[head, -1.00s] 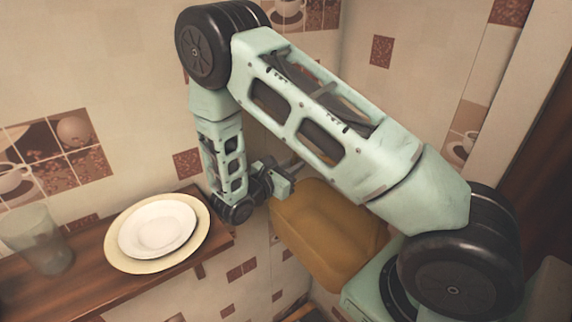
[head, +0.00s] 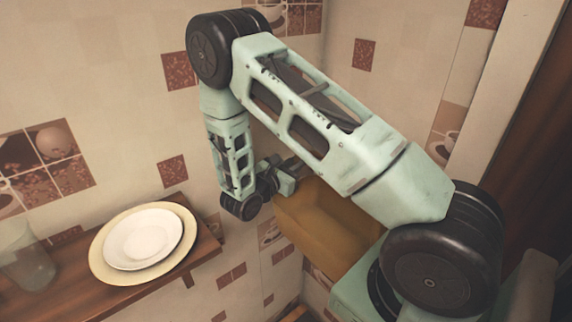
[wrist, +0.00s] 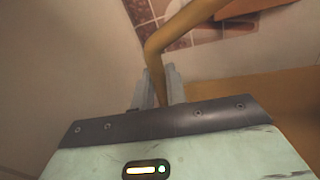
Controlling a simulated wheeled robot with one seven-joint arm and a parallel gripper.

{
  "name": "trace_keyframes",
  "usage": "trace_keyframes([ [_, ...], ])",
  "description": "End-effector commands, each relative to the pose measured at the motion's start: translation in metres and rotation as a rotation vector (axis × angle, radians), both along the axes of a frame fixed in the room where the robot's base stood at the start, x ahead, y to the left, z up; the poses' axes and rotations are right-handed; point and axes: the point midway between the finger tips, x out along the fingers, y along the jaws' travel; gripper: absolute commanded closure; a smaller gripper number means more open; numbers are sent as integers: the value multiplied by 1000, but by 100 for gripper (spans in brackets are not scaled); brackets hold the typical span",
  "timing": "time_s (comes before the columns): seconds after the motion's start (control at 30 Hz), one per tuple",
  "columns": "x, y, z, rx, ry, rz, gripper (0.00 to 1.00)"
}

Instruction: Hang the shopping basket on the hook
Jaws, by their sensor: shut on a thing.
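The shopping basket (head: 325,228) is mustard yellow and hangs below my forearm in the head view, partly covered by my arm. In the wrist view its yellow handle (wrist: 184,24) rises from between my fingers and bends toward the upper right. The basket's body (wrist: 280,98) fills the right side there. My gripper (wrist: 158,88) is shut on the handle; in the head view my gripper (head: 292,168) is at the basket's upper left. I see no hook in either view.
A wooden shelf (head: 205,247) is at the left, bearing a cream plate (head: 103,262) with a white plate (head: 145,238) on it and a clear glass (head: 25,260). Tiled walls (head: 345,25) meet in a corner behind my arm. Brown panelling (head: 545,160) stands at the right.

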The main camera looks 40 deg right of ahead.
Motion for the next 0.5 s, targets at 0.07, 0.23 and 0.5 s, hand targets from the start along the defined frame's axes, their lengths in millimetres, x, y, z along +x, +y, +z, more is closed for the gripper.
trace_keyframes([
  [0.07, -1, -5, 0, -1, 2, -1, 100],
  [0.23, -1, -14, 0, -2, 2, -1, 100],
  [0.5, -2, -29, -1, -2, 1, -1, 100],
])
